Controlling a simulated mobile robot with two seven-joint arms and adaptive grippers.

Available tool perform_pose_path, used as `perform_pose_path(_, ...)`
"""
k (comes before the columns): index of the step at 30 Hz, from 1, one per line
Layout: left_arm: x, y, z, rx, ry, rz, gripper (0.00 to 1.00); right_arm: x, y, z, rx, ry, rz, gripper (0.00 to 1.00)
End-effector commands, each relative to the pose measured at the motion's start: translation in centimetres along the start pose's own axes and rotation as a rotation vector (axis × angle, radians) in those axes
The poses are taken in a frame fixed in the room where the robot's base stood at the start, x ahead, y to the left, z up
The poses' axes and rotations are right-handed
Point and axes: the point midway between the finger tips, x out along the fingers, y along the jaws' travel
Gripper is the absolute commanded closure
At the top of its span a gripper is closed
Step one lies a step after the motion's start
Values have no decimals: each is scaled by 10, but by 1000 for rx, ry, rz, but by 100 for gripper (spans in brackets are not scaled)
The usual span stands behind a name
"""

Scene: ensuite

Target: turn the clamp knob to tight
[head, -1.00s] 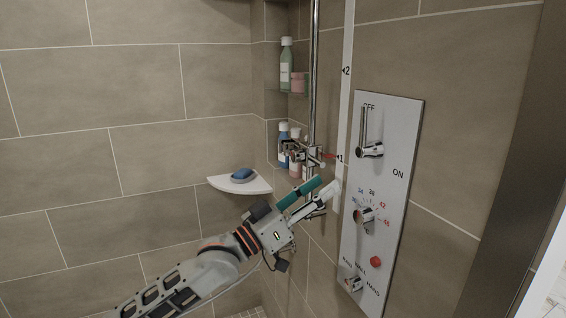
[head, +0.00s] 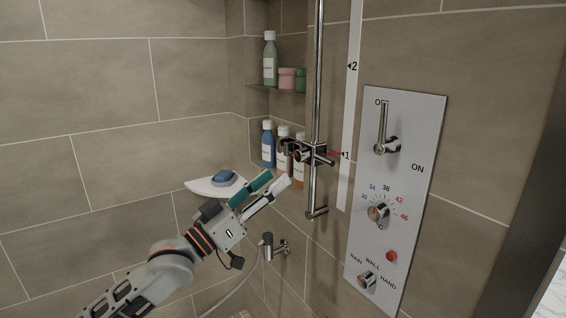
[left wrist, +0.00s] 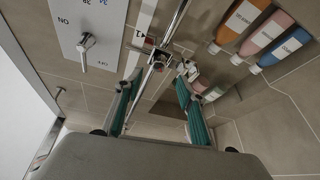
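The chrome clamp (head: 316,152) sits on the vertical shower rail (head: 316,80), with a red pointer (head: 334,154) by the 1 mark on the scale strip. A small round end that looks like its knob (head: 301,156) faces left; its turn setting cannot be read. My left gripper (head: 277,180) is below and left of the clamp, apart from it, with its green-padded fingers spread and empty. In the left wrist view, the clamp (left wrist: 157,58) shows beyond the gap between the open fingers (left wrist: 158,80). My right gripper is in neither view.
A corner shelf (head: 200,187) holds blue soap (head: 224,178) just behind my left gripper. Several bottles (head: 268,145) stand in the niche behind the clamp. A control panel (head: 412,180) with levers is at right. A wall outlet with a hose (head: 272,247) is below.

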Motion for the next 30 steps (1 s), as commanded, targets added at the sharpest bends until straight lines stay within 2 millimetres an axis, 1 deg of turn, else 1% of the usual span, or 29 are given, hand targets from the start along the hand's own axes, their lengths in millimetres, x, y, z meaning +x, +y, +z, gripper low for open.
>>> perform_pose_path(5,18,1,-1,-1,2,1,61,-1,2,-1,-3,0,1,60)
perform_pose_path(12,55,1,-1,1,0,1,61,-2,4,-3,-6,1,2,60)
perform_pose_path(15,66,0,0,0,1,0,61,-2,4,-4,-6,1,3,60)
perform_pose_path(20,76,0,0,0,0,1,61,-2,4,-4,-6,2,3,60)
perform_pose_path(28,77,0,0,0,0,0,61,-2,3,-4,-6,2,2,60)
perform_pose_path(29,77,0,0,0,0,0,66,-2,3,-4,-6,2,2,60)
perform_pose_path(30,77,0,0,0,0,0,76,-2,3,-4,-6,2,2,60)
